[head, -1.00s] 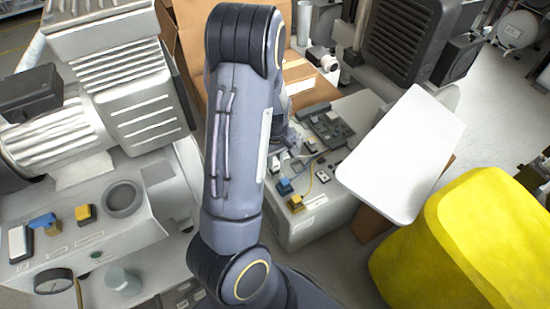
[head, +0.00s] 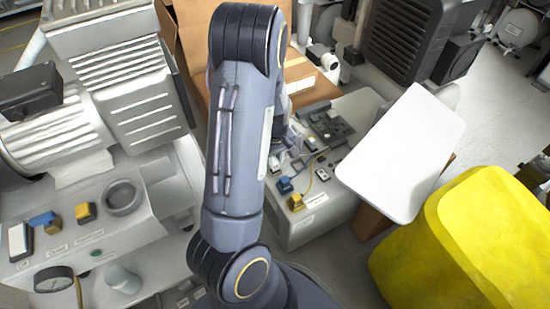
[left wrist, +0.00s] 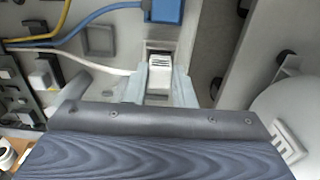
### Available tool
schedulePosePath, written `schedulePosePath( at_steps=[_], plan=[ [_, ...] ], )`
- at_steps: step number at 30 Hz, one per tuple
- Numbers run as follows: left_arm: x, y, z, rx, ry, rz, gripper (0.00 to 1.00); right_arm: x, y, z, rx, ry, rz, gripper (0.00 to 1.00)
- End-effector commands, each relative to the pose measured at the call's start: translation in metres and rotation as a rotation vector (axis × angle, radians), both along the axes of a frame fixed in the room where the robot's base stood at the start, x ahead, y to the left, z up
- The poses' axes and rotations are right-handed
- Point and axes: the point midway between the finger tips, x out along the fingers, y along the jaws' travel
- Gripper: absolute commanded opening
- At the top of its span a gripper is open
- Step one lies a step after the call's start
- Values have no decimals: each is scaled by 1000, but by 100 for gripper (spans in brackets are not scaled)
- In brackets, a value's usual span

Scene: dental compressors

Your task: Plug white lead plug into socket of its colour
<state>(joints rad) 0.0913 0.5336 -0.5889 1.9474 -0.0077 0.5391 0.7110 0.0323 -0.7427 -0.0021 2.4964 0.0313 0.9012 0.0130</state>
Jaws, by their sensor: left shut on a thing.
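The white lead plug (left wrist: 159,72) is between the fingers of my left gripper (left wrist: 160,86) in the left wrist view, with its ribbed top showing. Its white lead (left wrist: 100,67) runs off to the left. A dark opening in a pale surround (left wrist: 159,46) lies just beyond the plug's front end; I cannot tell whether the plug's tip is in it. A blue plug (left wrist: 162,10) with a blue lead is farther along the same panel. In the head view my left gripper (head: 288,140) is mostly hidden behind my forearm. My right gripper is not in view.
The grey unit (head: 305,228) carries a blue plug (head: 285,185), a yellow plug (head: 296,202) and a board (head: 330,127) of small parts. A white panel (head: 405,150) and a yellow block (head: 470,240) stand to its right. Another compressor (head: 110,110) is at left.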

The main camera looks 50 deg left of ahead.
Motion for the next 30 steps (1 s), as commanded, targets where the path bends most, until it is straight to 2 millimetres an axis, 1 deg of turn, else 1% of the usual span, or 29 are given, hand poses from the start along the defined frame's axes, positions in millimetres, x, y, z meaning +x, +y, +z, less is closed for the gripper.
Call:
schedulePosePath(
  at_steps=[30],
  plan=[
    [0, 0, -10, 0, 0, 0, 1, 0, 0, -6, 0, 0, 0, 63]
  ],
)
